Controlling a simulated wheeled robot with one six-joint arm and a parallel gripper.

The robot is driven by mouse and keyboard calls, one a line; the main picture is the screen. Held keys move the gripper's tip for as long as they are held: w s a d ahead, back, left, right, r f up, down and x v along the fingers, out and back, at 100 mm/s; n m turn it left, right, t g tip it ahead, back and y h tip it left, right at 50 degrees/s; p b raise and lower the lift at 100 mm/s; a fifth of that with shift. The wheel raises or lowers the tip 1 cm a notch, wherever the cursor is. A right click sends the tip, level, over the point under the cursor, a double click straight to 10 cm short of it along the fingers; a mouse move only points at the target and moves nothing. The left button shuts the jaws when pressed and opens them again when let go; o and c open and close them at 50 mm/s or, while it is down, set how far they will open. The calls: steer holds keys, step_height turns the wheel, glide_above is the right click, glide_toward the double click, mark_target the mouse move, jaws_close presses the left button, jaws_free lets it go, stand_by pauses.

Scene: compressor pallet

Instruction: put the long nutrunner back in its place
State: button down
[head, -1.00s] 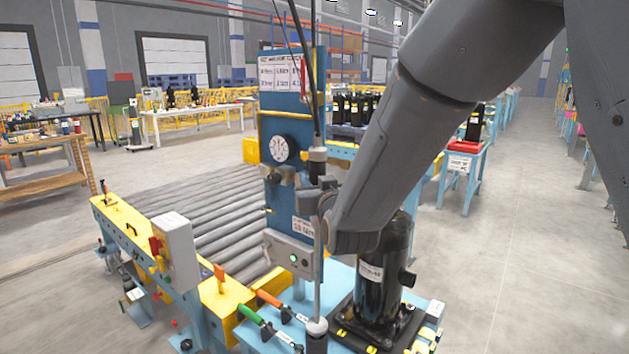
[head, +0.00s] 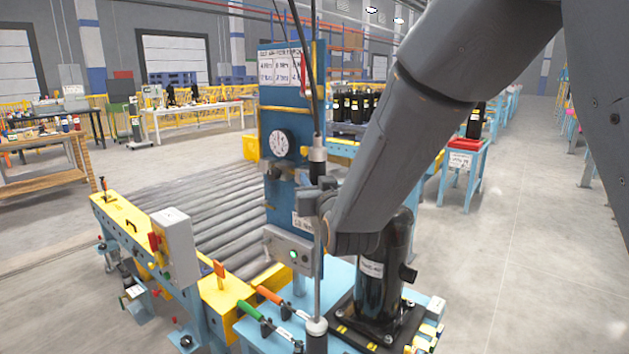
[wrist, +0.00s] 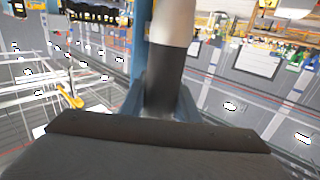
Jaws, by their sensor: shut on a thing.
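The long nutrunner (head: 317,270) hangs upright at the front of the blue panel, a thin grey shaft below a thicker top with cables rising from it. Its lower end is by a round light-grey collar (head: 316,326) above the blue bench; I cannot tell whether it sits in it. My gripper (head: 318,198) is shut on the nutrunner's dark upper part, and my forearm comes in from the upper right. In the wrist view the nutrunner (wrist: 168,70) stands between the fingers of my gripper (wrist: 163,103), pale above and dark below.
The blue panel (head: 277,125) with a dial stands close behind the tool. A black compressor (head: 381,280) stands on a dark plate to the right. Green and orange handled tools (head: 247,308) lie at the bench's front left. A roller conveyor (head: 215,215) runs behind at left.

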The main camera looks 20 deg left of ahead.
steer(key=shift+f, duration=0.25)
steer(key=c, duration=1.4)
jaws_free()
steer(key=shift+o, duration=0.7)
steer(key=shift+f, duration=0.25)
steer(key=b+v, duration=0.2)
steer(key=v, duration=0.6)
steer(key=shift+r, duration=0.1)
